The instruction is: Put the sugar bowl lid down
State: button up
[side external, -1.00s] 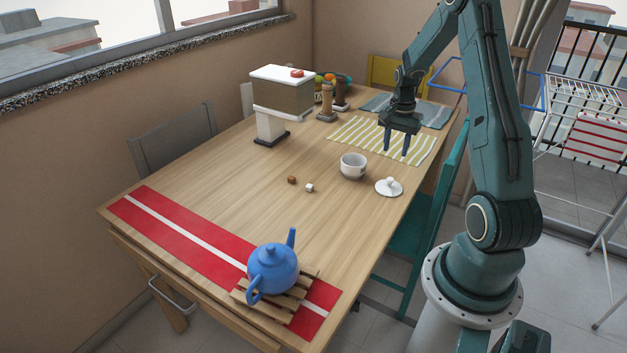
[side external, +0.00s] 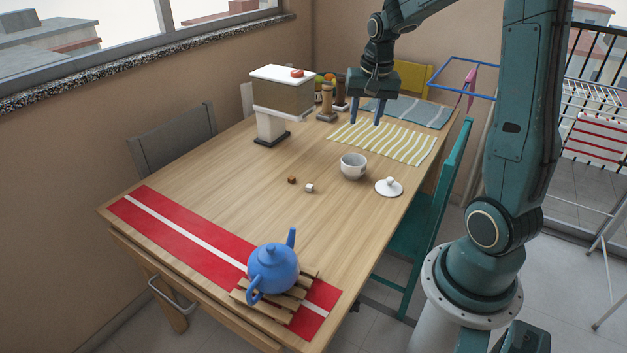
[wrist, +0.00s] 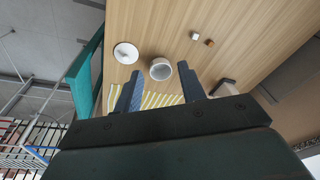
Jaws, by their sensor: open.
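The white sugar bowl lid (side external: 389,187) lies on the wooden table with its knob up, to the right of the white sugar bowl (side external: 353,167). The bowl is uncovered and stands apart from the lid. In the wrist view the lid (wrist: 126,53) and the bowl (wrist: 161,69) both show beyond my fingers. My gripper (side external: 364,123) is open and empty. It hangs above the far part of the table, over the left end of the yellow striped cloth, well away from the lid.
A brown cube (side external: 291,180) and a white cube (side external: 309,188) lie left of the bowl. A blue teapot (side external: 273,268) stands on a wooden trivet over a red runner (side external: 180,235). A dispenser (side external: 285,95) stands at the back.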

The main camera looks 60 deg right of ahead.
jog(key=s+a+r+n+t, duration=0.1)
jog(key=s+a+r+n, duration=0.1)
jog(key=a+r+n, duration=0.3)
jog(key=s+a+r+n+t, duration=0.1)
jog(key=s+a+r, duration=0.15)
jog(key=a, duration=0.55)
jog(key=s+a+n+t+y, duration=0.1)
jog(key=s+a+n+t, duration=0.1)
jog(key=s+a+n, duration=0.3)
jog(key=s+a, duration=0.3)
jog(key=s, duration=0.1)
jog(key=shift+s+a+r+n, duration=0.2)
jog(key=shift+s+r+n, duration=0.1)
jog(key=shift+s+r, duration=0.1)
